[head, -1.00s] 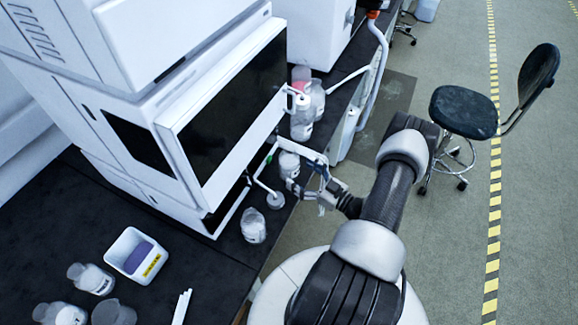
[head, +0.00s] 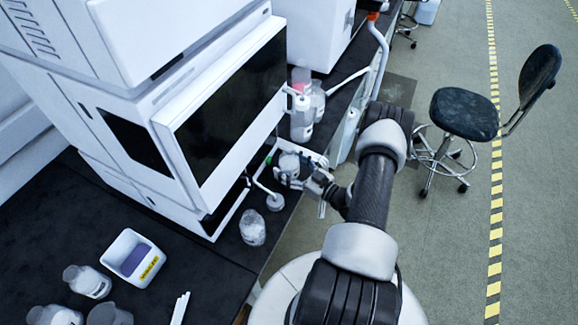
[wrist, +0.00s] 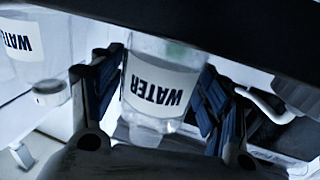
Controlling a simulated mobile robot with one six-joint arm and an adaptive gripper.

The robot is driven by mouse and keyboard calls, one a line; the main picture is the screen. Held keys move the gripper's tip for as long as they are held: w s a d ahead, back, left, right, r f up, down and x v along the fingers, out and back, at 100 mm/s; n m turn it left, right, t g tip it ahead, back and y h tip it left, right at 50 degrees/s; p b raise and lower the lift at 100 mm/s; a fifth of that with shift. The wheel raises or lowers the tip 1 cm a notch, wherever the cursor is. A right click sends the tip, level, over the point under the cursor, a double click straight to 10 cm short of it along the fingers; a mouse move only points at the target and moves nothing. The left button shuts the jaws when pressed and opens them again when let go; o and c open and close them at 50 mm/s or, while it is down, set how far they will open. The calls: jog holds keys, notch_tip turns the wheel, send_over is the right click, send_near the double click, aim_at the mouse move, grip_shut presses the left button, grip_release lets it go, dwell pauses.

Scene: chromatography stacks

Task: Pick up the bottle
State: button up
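A clear bottle with a white "WATER" label (wrist: 160,86) stands between the two dark fingers of my gripper (wrist: 164,62) in the wrist view, its label upside down there. The fingers are spread wide, one on each side and very close to the bottle. I see no clear grip on it. In the head view my gripper (head: 290,172) reaches around this bottle (head: 288,160) at the bench edge, beside the white instrument. The gripper partly hides the bottle.
The white instrument (head: 225,125) rises close beside the gripper. Bottles (head: 302,120) stand behind, and another bottle (head: 252,227) stands nearer. A white bin (head: 130,257) and several bottles are at the lower left. A second WATER bottle (wrist: 28,50) shows in the wrist view.

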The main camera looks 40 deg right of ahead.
jog(key=c, duration=1.1)
